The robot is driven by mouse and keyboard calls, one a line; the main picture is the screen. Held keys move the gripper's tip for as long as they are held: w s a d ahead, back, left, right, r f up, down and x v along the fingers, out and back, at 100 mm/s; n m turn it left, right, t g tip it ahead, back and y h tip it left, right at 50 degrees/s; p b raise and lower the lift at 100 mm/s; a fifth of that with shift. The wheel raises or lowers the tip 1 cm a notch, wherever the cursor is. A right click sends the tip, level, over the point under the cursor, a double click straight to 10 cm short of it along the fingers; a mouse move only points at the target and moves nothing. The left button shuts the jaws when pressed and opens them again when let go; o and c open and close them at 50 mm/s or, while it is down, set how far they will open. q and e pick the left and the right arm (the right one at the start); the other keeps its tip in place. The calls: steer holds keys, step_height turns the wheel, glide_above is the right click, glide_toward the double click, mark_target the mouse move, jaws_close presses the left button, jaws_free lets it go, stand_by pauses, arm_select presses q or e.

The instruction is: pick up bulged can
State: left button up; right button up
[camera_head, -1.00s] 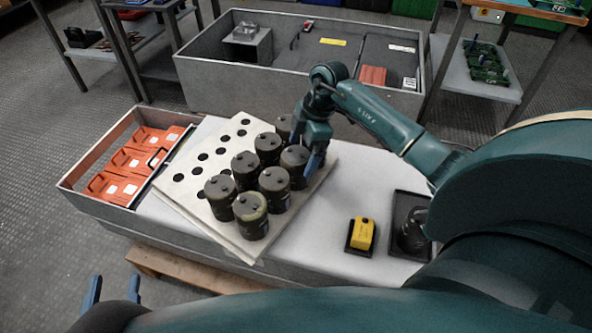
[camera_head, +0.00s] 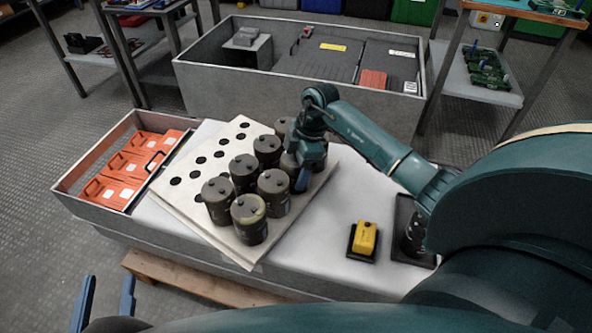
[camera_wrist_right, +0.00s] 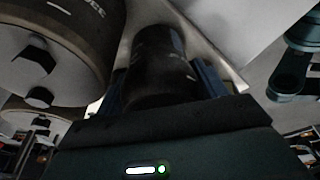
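Several dark cylindrical cans stand upright on a pale board with round holes (camera_head: 195,167). The front can (camera_head: 249,222) has a yellowish-green rim on its top. I cannot tell clearly which can is bulged. My right gripper (camera_head: 306,178) is down at the right side of the group, over a can (camera_head: 290,168) that it partly hides. In the right wrist view, a dark can (camera_wrist_right: 160,65) stands between the two blue fingers, which are apart; contact is not clear. My left gripper (camera_head: 103,303) is open and empty at the lower left, away from the cans.
A neighbouring can (camera_wrist_right: 50,50) is close beside the right gripper. A grey tray with orange cases (camera_head: 127,172) is at the left. A yellow device (camera_head: 365,238) and a black tray (camera_head: 409,258) sit on the right. A large grey bin (camera_head: 275,112) stands behind.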

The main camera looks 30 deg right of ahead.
steer(key=c, duration=0.8)
